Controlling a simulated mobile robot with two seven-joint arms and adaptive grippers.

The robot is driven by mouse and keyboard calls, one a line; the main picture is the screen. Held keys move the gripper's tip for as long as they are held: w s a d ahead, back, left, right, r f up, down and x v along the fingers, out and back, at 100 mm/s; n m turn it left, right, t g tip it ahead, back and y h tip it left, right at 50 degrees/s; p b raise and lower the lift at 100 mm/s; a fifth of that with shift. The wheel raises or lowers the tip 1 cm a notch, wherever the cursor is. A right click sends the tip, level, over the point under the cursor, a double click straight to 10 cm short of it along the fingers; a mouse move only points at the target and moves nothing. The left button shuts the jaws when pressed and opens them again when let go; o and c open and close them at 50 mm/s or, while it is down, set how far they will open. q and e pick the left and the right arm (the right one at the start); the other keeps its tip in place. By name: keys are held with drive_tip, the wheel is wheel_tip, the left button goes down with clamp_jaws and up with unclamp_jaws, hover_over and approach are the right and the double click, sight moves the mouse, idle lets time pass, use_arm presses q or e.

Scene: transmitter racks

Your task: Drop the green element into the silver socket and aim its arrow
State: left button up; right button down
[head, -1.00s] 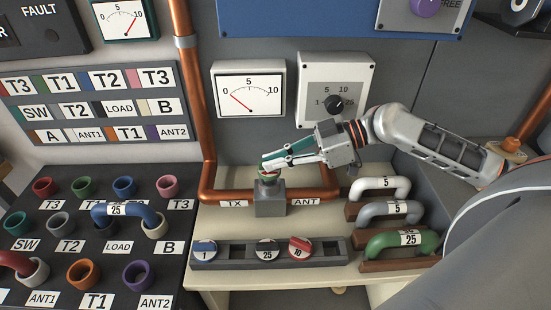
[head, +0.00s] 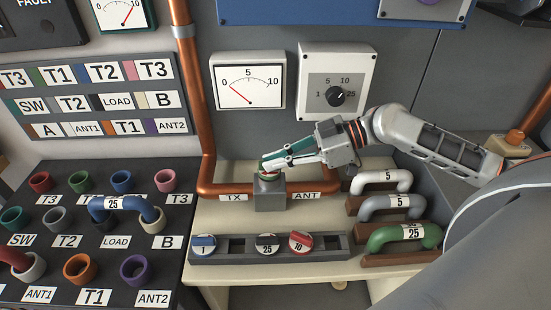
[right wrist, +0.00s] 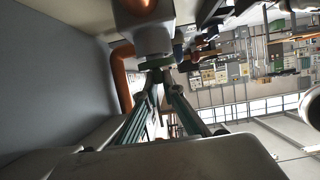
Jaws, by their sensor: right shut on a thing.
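My right gripper (head: 266,164) comes in from the right, shut on the small green element (head: 269,175). Only a little of the element shows below the fingertips. It is at the top of the silver socket (head: 270,196), a grey block on the copper pipe between the TX and ANT labels. I cannot tell how far into the socket it sits, and its arrow is hidden. In the right wrist view the fingers (right wrist: 160,76) converge next to the grey socket block (right wrist: 147,35). My left gripper is not in view.
A dark rack (head: 268,249) in front holds elements marked 1, 25 and 10, with empty slots. White, grey and green U-links (head: 403,235) stand at the right. A patch panel (head: 58,210) with coloured rings is at the left. A meter (head: 248,95) and a dial (head: 336,110) hang behind.

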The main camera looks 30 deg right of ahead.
drive_tip(key=shift+f, duration=0.35)
drive_tip(key=c, duration=2.1)
unclamp_jaws()
drive_tip(key=shift+d, duration=0.1)
drive_tip(key=v, duration=1.2)
drive_tip(key=shift+f, duration=0.1)
